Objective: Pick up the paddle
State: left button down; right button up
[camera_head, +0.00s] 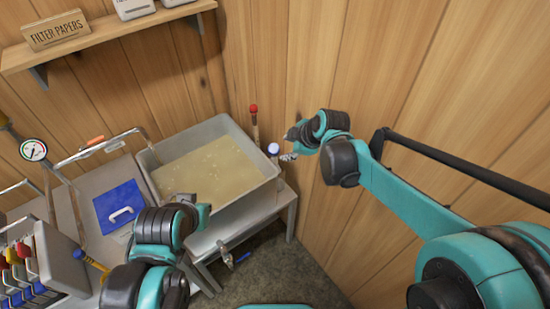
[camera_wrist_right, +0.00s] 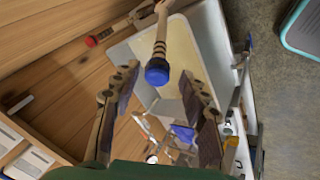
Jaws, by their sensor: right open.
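Two long wooden handles rise at the right end of the pan of syrup (camera_head: 215,165), one with a red end (camera_head: 253,110), one with a blue end (camera_head: 273,149). I cannot tell by sight which is the paddle; the working ends are hidden. In the right wrist view, the blue-ended handle (camera_wrist_right: 158,74) points toward the camera between the spread fingers of my right gripper (camera_wrist_right: 158,80). The red-ended handle (camera_wrist_right: 96,39) lies outside them, upper left. My right gripper (camera_head: 289,157) is open and beside the blue end.
Wood walls stand close behind and right of the pan. A shelf (camera_head: 110,38) with a filter papers box (camera_head: 56,30) is upper left. A blue lid with a handle (camera_head: 121,206), a gauge (camera_head: 34,150) and a rack of coloured items (camera_head: 22,260) are at left. A spigot (camera_head: 225,255) juts below the pan.

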jog(key=b, duration=0.2)
send_near(274, 158)
jog(key=shift+w+a+f+n, duration=0.15)
jog(key=shift+w+a+n, duration=0.05)
jog(key=shift+w+a, duration=0.3)
jog(key=shift+w+a+f+n, duration=0.15)
jog(key=shift+w+a+n, duration=0.05)
jog(key=shift+w+a, duration=0.25)
jog(key=shift+w+a+f, duration=0.1)
jog(key=shift+w+f, duration=0.15)
jog(key=shift+f, duration=0.25)
jog(key=b+x, duration=0.1)
jog(key=x, duration=0.3)
jog(key=shift+f, duration=0.2)
jog(key=shift+c, duration=0.6)
grip_shut()
